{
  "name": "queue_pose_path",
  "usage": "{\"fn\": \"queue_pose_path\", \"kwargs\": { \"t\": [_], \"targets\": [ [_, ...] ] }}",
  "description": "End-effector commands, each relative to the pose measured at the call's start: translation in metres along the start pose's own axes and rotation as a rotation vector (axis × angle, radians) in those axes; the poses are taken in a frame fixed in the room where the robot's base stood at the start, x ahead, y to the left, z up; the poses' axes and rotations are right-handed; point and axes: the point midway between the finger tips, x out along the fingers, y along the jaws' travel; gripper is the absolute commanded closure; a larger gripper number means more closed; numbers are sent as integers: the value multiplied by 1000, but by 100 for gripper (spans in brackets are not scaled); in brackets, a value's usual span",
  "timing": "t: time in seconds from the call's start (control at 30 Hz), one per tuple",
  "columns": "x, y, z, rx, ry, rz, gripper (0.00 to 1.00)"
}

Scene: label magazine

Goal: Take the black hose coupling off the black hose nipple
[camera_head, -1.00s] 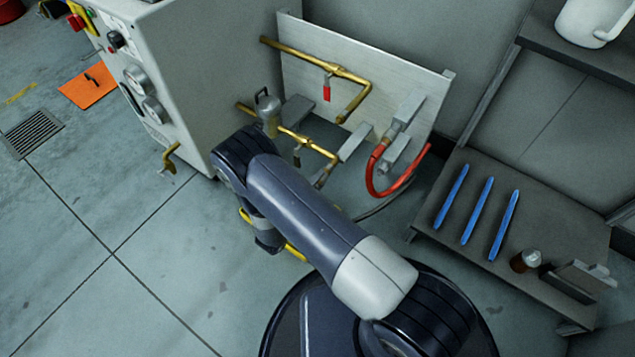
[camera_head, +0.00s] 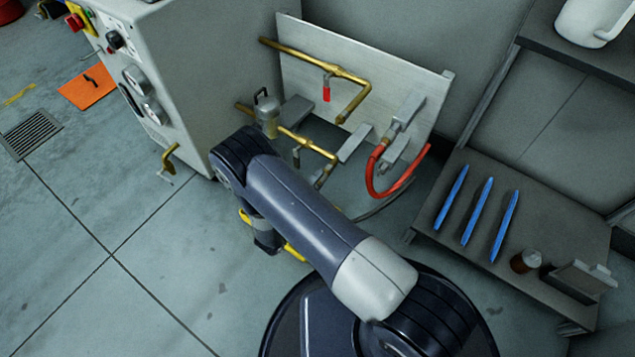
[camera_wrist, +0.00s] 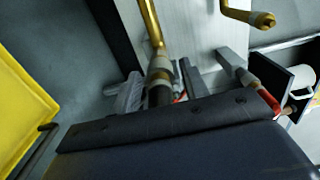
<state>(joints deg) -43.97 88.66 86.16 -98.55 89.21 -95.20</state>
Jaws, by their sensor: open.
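The lower brass pipe (camera_head: 305,141) ends at a dark fitting with the black hose (camera_head: 385,208) below it. The black hose coupling (camera_head: 322,178) appears at this pipe end, partly behind my arm; its border with the black nipple is too small to tell. In the wrist view a brass pipe runs down to a dark coupling (camera_wrist: 160,93), whose lower part is hidden by the dark bar of my gripper. My gripper (camera_head: 269,236) has yellow fingers set apart, open and empty, below and left of the coupling in the head view.
A red hose (camera_head: 372,178) hangs from another coupling to the right. Grey brackets (camera_head: 355,143) stick out by the pipes on the white panel (camera_head: 400,75). A grey cabinet (camera_head: 200,70) stands at left. A shelf (camera_head: 540,235) with blue rods (camera_head: 478,212) stands at right.

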Motion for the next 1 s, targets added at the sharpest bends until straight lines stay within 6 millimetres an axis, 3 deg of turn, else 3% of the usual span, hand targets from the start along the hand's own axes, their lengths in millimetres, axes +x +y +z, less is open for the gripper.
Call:
{"fn": "queue_pose_path", "kwargs": {
  "t": [0.47,1.0],
  "targets": [
    [6,-2,0,10,12,-2,58],
    [6,-2,0,10,12,-3,100]
  ]
}}
